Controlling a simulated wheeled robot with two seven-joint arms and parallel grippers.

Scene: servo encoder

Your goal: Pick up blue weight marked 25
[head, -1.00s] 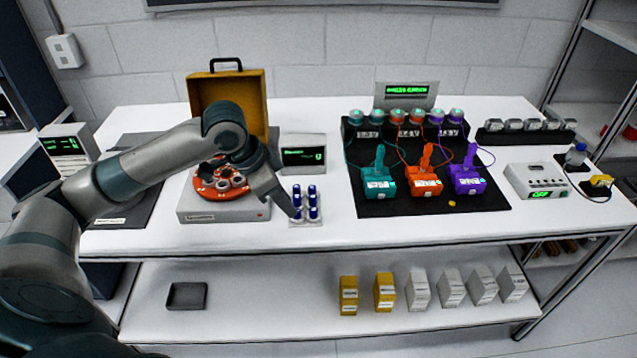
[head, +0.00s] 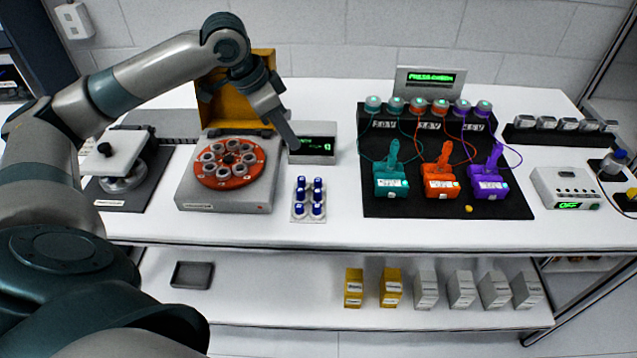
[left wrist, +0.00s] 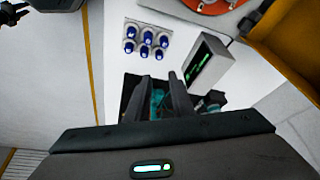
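I cannot make out a blue weight marked 25 in either view. The blue things I see are several small blue-topped pieces (head: 309,195) in a pale holder on the table; they also show in the left wrist view (left wrist: 146,40). No marking on them is readable. My left gripper (head: 290,138) is raised above and behind them, beside the grey display box (head: 312,150). In the left wrist view its two fingers (left wrist: 163,85) are apart with nothing held between them. My right gripper is in neither view.
A red round rotor (head: 229,164) on a grey base stands left of the blue-topped pieces, with an open yellow case (head: 262,68) behind. A black mat (head: 390,208) with teal, orange and purple devices lies right. Yellow and white boxes and a grey tray (head: 191,275) stand on the lower shelf.

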